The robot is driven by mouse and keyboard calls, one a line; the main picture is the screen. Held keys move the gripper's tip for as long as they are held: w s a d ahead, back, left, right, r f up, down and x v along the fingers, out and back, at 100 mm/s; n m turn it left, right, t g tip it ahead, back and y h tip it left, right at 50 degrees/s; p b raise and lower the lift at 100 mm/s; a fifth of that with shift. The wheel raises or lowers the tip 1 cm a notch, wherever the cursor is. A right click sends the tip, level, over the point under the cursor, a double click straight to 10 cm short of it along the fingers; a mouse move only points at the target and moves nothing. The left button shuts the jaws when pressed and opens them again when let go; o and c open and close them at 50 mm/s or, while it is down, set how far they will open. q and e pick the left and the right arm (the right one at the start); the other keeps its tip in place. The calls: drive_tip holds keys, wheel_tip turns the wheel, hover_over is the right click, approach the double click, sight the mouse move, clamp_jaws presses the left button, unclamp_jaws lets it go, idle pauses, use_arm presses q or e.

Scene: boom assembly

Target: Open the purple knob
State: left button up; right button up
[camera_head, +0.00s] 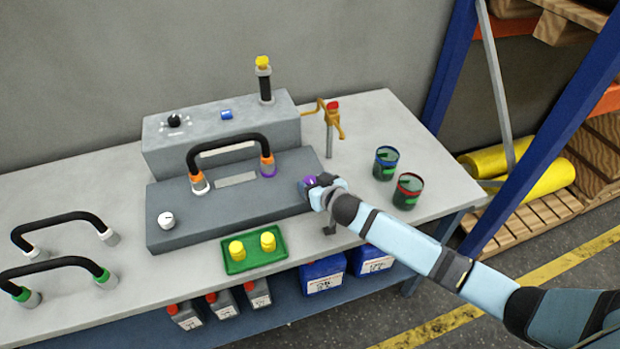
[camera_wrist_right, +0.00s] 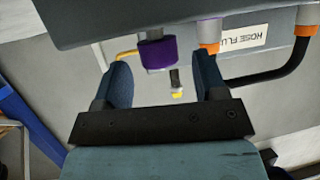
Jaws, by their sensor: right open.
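The purple knob (camera_head: 309,182) sits at the right end of the low grey box (camera_head: 235,205). In the right wrist view the purple knob (camera_wrist_right: 157,53) hangs from the box's edge, ahead of and between the two finger tips. My right gripper (camera_head: 320,187) is right at the knob and hides part of it in the head view. In the wrist view my right gripper (camera_wrist_right: 162,68) has its fingers spread on either side, with gaps to the knob. My left gripper is in no view.
A black hose (camera_head: 228,140) arches over the box. A green tray (camera_head: 254,253) with yellow caps lies in front. Two dark cans, one blue-rimmed (camera_head: 386,162) and one red-rimmed (camera_head: 408,190), stand right of the gripper.

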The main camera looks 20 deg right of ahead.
sight(312, 179)
drive_tip(key=shift+x, duration=1.55)
drive_tip(key=shift+c, duration=0.2)
drive_tip(key=c, duration=0.9)
drive_tip(key=shift+r+n+g+y+p, duration=0.25)
drive_tip(key=shift+n+g+y+p, duration=0.15)
drive_tip(key=shift+n+y+p, duration=0.75)
drive_tip(key=shift+n+g+y+p, duration=0.4)
drive_tip(key=shift+n+y+p, duration=0.2)
drive_tip(key=shift+p, duration=0.25)
drive_tip(key=shift+w+d+n+g+y, duration=0.1)
drive_tip(key=shift+n+g+y, duration=0.3)
drive_tip(key=shift+n+y, duration=0.3)
drive_tip(key=shift+f+n+g+y, duration=0.25)
drive_tip(key=shift+n+g+y, duration=0.75)
drive_tip(key=shift+n+y, duration=0.35)
